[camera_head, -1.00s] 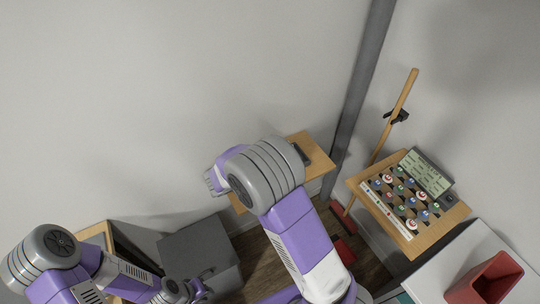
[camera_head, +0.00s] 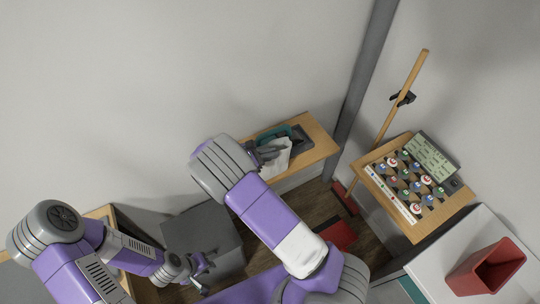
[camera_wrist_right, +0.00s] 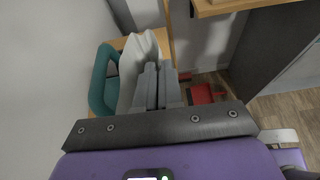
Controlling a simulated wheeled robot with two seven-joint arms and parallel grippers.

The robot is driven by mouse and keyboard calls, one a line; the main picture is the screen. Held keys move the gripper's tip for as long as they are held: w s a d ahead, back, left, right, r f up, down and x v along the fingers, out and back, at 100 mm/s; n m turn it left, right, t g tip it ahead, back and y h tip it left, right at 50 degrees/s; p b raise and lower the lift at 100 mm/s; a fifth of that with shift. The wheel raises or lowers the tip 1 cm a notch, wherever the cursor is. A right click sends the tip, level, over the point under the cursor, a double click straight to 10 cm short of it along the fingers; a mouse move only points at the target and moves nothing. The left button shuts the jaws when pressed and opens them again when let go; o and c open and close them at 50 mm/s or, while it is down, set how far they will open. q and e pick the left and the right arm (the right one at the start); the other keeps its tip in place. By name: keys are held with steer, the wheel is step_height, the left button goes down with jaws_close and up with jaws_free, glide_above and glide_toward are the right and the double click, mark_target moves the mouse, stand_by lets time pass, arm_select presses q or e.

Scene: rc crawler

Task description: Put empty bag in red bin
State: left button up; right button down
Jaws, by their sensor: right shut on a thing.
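A white bag (camera_head: 277,163) shows by the wooden shelf in the head view and fills the left of the fingers in the right wrist view (camera_wrist_right: 131,66). My right gripper (camera_head: 267,153) is shut on the bag, its grey fingers (camera_wrist_right: 157,75) close together; the pinched part is mostly hidden. A red bin (camera_head: 470,277), open at the top, stands at the lower right on a white surface, well away from the right gripper. My left gripper (camera_head: 206,266) is empty and appears open, beside a dark grey box.
A teal object (camera_head: 297,133) lies on the wooden shelf (camera_head: 322,150), beside the bag. A broom (camera_head: 401,97) leans on the wall. A red dustpan (camera_head: 338,235) lies on the floor.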

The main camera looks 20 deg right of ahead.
steer(key=shift+w+f, duration=0.1)
steer(key=shift+f, duration=0.4)
steer(key=shift+f, duration=0.2)
steer(key=c, duration=1.3)
jaws_free()
